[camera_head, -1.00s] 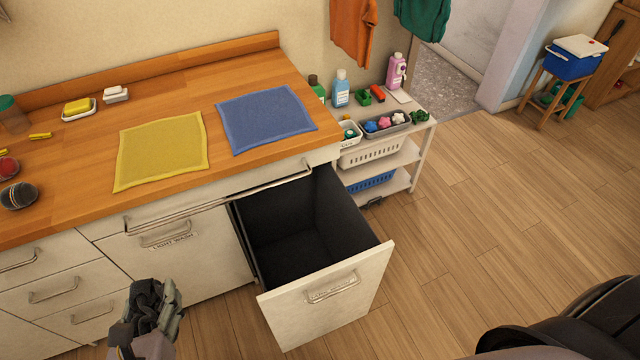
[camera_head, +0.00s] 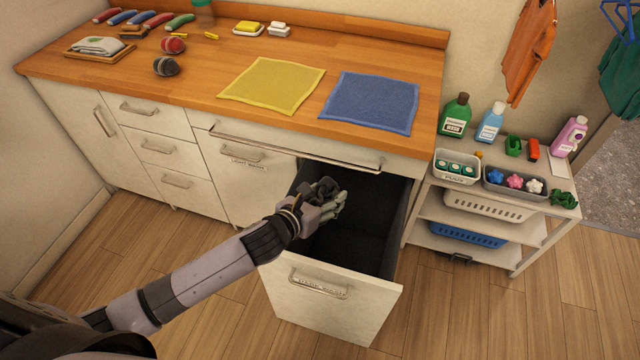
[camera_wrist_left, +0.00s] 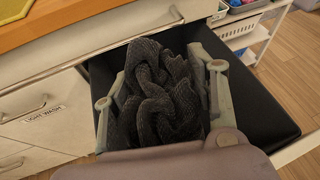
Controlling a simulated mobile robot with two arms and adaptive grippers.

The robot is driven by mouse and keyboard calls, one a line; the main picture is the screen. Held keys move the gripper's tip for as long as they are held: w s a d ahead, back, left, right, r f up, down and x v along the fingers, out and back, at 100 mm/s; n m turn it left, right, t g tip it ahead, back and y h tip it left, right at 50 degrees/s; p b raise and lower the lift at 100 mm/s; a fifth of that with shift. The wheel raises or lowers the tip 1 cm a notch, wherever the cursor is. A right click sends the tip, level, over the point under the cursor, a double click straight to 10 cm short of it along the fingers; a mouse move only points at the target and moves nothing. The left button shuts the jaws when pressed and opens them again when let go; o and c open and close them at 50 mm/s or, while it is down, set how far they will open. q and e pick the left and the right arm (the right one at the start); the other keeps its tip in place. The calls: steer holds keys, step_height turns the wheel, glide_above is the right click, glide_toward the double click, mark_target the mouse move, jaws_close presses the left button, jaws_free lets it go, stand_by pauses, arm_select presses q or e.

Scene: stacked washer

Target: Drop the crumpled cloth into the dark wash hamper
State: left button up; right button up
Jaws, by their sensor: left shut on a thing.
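The dark wash hamper (camera_head: 340,296) is a pulled-out drawer with a white front, a labelled handle and a black interior. My left gripper (camera_head: 330,203) is over the left part of its opening. It is shut on the crumpled cloth (camera_wrist_left: 160,95), a dark grey, twisted bundle. In the left wrist view the cloth sits between the two fingers, with the black hamper interior (camera_wrist_left: 255,108) below and beyond it. In the head view the cloth (camera_head: 322,188) is partly hidden by the hand. My right gripper is not in view.
The shut light wash front (camera_head: 240,185) is left of the hamper. The wooden counter (camera_head: 200,75) above holds a yellow cloth (camera_head: 272,86) and a blue cloth (camera_head: 371,101). A shelf cart (camera_head: 490,238) with bottles stands to the right. Floor in front is clear.

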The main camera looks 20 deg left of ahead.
arm_select(q)
steer(key=w+a+f, duration=0.1)
steer(key=w+a, duration=0.2)
steer(key=w, duration=0.2)
step_height(320, 180, down, 7)
steer(key=b, duration=0.8)
steer(key=shift+w+a+f+b, duration=0.15)
steer(key=shift+w+b, duration=0.1)
steer(key=shift+b, duration=0.1)
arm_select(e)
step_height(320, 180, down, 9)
arm_select(q)
steer(key=o, duration=0.6)
steer(key=shift+o, duration=1.3)
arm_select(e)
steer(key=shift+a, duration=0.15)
arm_select(q)
steer(key=v, duration=1.2)
